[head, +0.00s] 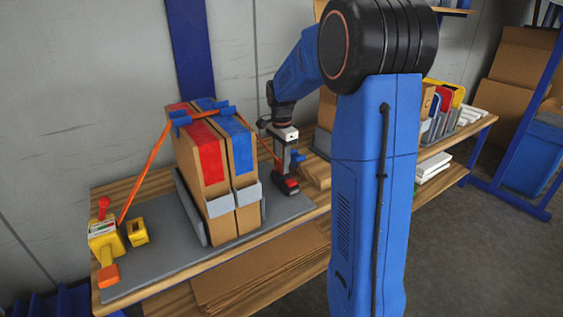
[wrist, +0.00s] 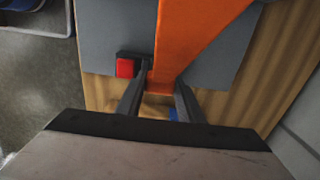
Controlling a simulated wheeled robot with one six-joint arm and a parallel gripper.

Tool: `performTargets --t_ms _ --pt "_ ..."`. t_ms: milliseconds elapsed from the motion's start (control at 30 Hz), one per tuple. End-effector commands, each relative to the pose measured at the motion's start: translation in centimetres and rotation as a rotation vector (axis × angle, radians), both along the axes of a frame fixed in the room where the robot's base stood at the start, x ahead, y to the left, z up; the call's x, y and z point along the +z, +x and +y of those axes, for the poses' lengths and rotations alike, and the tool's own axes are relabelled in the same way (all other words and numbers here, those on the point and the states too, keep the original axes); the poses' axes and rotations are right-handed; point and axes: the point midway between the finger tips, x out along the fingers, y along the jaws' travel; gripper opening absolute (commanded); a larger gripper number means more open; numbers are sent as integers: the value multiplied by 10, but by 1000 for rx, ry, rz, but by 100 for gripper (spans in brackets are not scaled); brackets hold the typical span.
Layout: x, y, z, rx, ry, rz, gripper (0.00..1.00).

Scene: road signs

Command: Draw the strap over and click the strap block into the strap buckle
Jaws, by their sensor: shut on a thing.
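The orange strap (head: 147,172) rises from the yellow ratchet unit (head: 104,240), passes over the tops of the cartons and comes down their right side to my gripper (head: 287,170). In the wrist view the strap (wrist: 190,40) runs down between the two fingers (wrist: 160,92), which are shut on its end. The strap block itself is mostly hidden there by the fingers and strap. The dark strap buckle (head: 289,184) with a red face stands at the mat's right end, just below my gripper.
Two tall cartons (head: 211,165) with red and blue bands stand on the grey mat (head: 170,262), left of my gripper. Blue corner guards (head: 203,115) sit on top under the strap. Wooden pieces (head: 317,172) and bins (head: 440,120) are to the right on the bench.

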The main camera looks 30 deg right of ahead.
Motion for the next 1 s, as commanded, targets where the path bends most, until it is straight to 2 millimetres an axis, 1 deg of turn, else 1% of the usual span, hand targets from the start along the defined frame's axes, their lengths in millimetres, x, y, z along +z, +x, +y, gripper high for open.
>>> performTargets --t_ms 367,1000 --pt "0 0 0 0 0 0 20" --pt "-8 0 0 0 0 0 20"
